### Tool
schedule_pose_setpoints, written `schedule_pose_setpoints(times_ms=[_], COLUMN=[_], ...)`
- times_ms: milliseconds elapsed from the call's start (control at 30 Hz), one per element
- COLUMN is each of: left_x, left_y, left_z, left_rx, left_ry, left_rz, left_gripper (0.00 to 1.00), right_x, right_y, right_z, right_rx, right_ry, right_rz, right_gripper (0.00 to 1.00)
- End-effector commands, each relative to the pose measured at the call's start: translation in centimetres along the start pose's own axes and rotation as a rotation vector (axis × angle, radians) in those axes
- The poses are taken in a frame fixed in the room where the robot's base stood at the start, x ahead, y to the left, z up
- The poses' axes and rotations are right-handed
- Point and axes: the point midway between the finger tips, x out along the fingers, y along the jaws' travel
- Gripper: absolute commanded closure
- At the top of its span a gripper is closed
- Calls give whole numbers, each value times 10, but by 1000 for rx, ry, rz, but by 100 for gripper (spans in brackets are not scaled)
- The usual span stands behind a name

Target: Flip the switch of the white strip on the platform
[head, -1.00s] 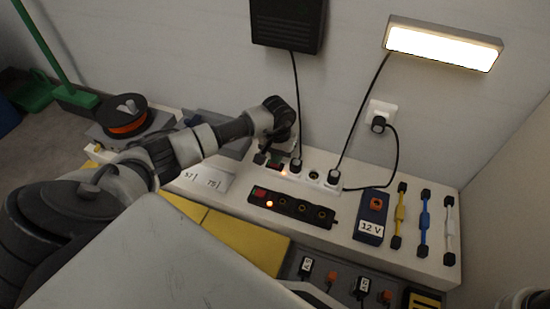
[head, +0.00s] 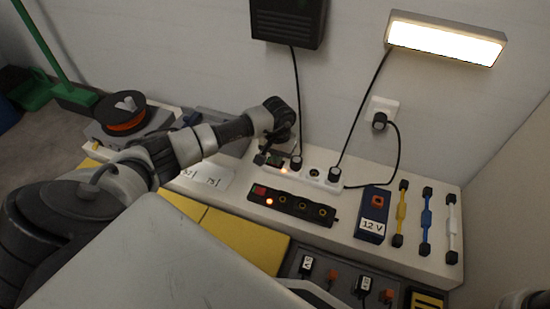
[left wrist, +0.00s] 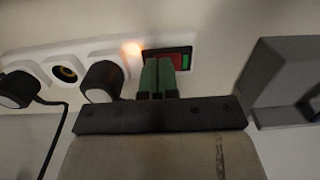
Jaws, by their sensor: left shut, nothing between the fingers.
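The white strip (head: 318,177) lies along the back of the platform (head: 345,250) by the wall, with black plugs in two sockets. At its left end is its switch, partly hidden by my gripper in the head view. My left gripper (head: 267,160) is shut and empty. Its green fingertips (left wrist: 158,61) overlap the switch's left and middle part; I cannot tell whether they touch it. My right gripper is out of view.
A black strip (head: 300,207) with a red switch and lit lamp lies in front. Cords run up to a lit lamp (head: 445,40) and a black box (head: 288,22).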

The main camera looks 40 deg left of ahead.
Motion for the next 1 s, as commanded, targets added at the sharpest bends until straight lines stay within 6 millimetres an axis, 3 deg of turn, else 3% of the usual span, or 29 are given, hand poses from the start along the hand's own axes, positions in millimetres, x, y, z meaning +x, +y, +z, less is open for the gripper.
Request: schedule_pose_setpoints(times_ms=[367, 1000], left_x=[1, -51], left_y=[-1, 0], left_z=[0, 0], left_rx=[-1, 0], left_ry=[0, 1], left_rz=[-1, -1], left_gripper=[100, 100], right_x=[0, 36], right_y=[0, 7], right_z=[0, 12], right_rx=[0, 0], right_ry=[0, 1], right_rz=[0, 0], right_gripper=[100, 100])
